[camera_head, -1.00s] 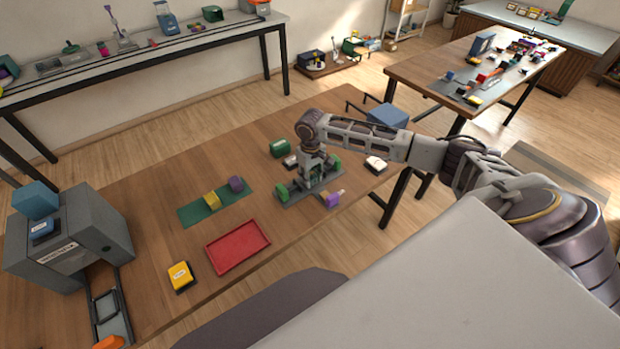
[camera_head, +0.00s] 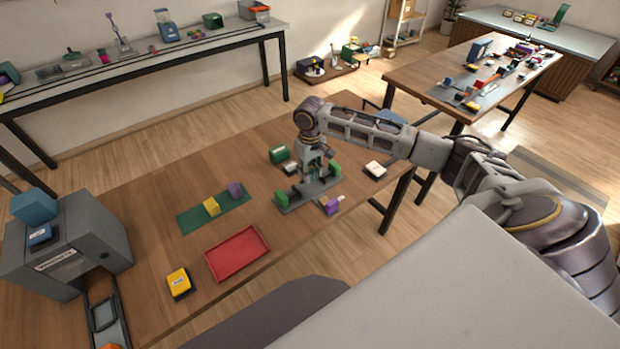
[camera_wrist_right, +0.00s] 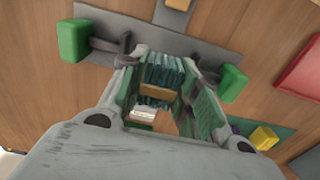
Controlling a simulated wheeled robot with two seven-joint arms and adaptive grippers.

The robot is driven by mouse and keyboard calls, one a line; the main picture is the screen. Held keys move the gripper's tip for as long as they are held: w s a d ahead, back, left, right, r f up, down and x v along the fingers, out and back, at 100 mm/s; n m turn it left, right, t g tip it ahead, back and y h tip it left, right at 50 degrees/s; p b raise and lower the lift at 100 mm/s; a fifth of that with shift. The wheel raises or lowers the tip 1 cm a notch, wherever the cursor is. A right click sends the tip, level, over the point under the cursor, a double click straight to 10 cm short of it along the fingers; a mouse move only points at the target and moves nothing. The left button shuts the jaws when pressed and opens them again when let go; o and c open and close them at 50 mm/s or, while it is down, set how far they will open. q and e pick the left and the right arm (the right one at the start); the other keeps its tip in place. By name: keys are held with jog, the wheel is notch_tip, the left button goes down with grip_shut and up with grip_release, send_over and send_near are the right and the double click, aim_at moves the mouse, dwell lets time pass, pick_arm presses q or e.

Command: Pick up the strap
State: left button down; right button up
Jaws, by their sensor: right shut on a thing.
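My right gripper (camera_head: 316,172) points down over a grey fixture (camera_head: 300,198) with a green block at each end. In the right wrist view the right gripper (camera_wrist_right: 167,72) has its fingers closed about a teal-green ribbed piece (camera_wrist_right: 165,68), which looks like the strap. A small tan piece (camera_wrist_right: 158,92) shows between the fingers too. The fingers hide much of the held piece. The fixture also shows beyond the fingers in the right wrist view (camera_wrist_right: 215,60). My left gripper is not in view.
A red tray (camera_head: 237,253), a yellow box (camera_head: 179,283) and a green mat (camera_head: 190,222) with a yellow and a purple block lie left of the fixture. A grey machine (camera_head: 75,245) stands at far left. A dark green box (camera_head: 279,154) stands just behind the fixture.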

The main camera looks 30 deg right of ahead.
aim_at(310, 169)
notch_tip(310, 169, up, 3)
jog(key=shift+r, duration=0.55)
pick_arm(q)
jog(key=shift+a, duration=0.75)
